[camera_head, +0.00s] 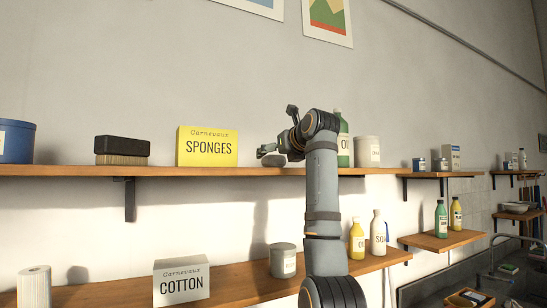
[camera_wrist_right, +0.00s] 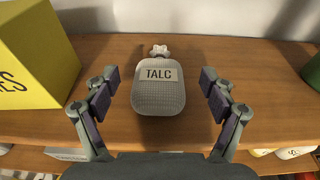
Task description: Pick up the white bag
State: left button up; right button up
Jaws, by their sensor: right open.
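The white bag (camera_wrist_right: 158,92), a small light grey-white sack labelled TALC with a tied top, lies on the wooden shelf in the right wrist view. In the head view only a bit of it (camera_head: 274,160) seems to show, low behind my right gripper. My right gripper (camera_head: 278,134) is open at the upper shelf. In the right wrist view its two fingers stand apart, one on each side of the bag, with gaps and no contact seen. My left gripper is not in view.
A yellow SPONGES box (camera_head: 207,147) stands left of the bag on the upper shelf (camera_head: 70,171). A green bottle (camera_head: 344,150) and a pale canister (camera_head: 367,152) stand to the right. A brush (camera_head: 122,150) is farther left. A lower shelf (camera_head: 238,281) holds a COTTON box (camera_head: 181,281).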

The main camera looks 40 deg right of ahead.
jog(key=x, duration=0.1)
jog(key=p+x, duration=0.1)
jog(key=shift+w+d+r, duration=0.1)
jog(key=shift+w+r, duration=0.05)
jog(key=shift+w, duration=0.25)
jog(key=shift+w+d+f, duration=0.1)
jog(key=shift+w+f, duration=0.25)
jog(key=shift+s+r, duration=0.15)
jog(key=shift+s, duration=0.1)
jog(key=c, duration=1.3)
jog(key=shift+w+r+p, duration=0.15)
jog(key=shift+r+p, duration=0.2)
jog(key=shift+r, duration=1.05)
jog(key=s+a+r, duration=0.1)
jog(key=r, duration=0.1)
jog(key=s+a+r, duration=0.1)
jog(key=r, duration=0.1)
jog(key=s+a+r+b, duration=0.1)
jog(key=s+r, duration=0.1)
jog(key=shift+a+r, duration=0.25)
jog(key=shift+a, duration=0.05)
pick_arm(q)
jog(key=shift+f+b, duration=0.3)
jog(key=shift+b, duration=0.85)
pick_arm(e)
jog(key=s+a+r, duration=0.3)
jog(key=s+a, duration=0.2)
jog(key=s, duration=0.2)
jog(key=shift+a+r, duration=0.3)
jog(key=shift+r, duration=0.05)
